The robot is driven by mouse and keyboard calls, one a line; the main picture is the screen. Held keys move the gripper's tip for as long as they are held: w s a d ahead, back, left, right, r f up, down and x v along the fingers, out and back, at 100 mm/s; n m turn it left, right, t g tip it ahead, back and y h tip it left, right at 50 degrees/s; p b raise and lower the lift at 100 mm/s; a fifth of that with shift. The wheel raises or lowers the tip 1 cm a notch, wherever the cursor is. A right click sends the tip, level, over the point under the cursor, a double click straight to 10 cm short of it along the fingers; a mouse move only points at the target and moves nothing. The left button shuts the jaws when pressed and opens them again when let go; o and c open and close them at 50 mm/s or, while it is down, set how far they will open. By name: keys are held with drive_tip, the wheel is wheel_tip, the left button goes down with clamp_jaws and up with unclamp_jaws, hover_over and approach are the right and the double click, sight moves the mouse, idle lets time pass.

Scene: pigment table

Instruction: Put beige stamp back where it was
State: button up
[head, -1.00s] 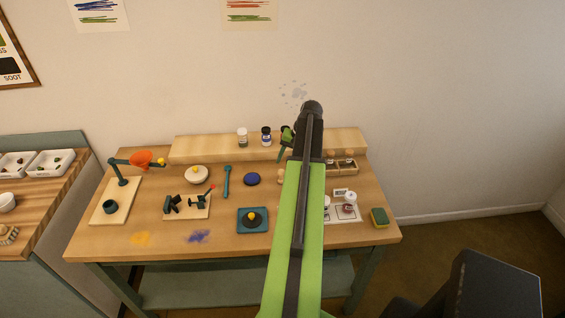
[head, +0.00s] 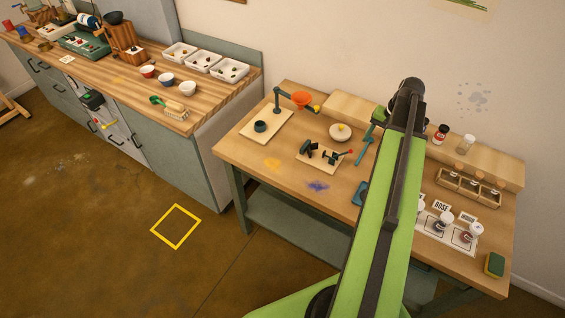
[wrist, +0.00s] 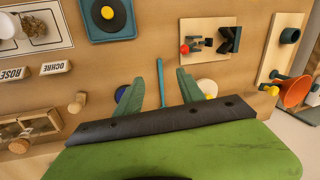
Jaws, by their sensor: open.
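My gripper (wrist: 159,78) is open and empty above the table, its two green fingers apart with a teal stick tool (wrist: 160,68) seen between them. In the wrist view a beige, wooden-looking stamp (wrist: 77,103) is on the table, left of my fingers and apart from them. The wooden rack (wrist: 42,124) with compartments is further left, and another wooden knob (wrist: 18,146) shows at it. In the head view the rack (head: 468,190) is right of my arm, with wooden knobs (head: 460,167) along its back. My arm hides the loose stamp there.
Label blocks and jars on a white card (head: 432,232), a sponge (head: 494,265), a small wooden-base stand (head: 318,152) and an orange funnel (head: 302,98) share the table. A side counter (head: 140,75) stands left.

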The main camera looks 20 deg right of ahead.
drive_tip(key=w+a+n, duration=0.1)
drive_tip(key=a+n, duration=0.2)
drive_tip(key=a, duration=1.1)
drive_tip(key=w+a+n+g+h, duration=0.1)
drive_tip(key=w+a+n, duration=0.1)
drive_tip(key=a, duration=1.2)
drive_tip(key=w+a+n, duration=0.1)
drive_tip(key=a+n, duration=0.3)
drive_tip(key=a, duration=1)
drive_tip(key=shift+w+a+f+g+h, duration=0.25)
drive_tip(key=shift+w+a+g+h, duration=0.05)
drive_tip(key=shift+a+g+h, duration=0.1)
drive_tip(key=shift+w+d+f+b, duration=0.1)
drive_tip(key=shift+d+f+b, duration=0.05)
drive_tip(key=shift+f+b, duration=2.55)
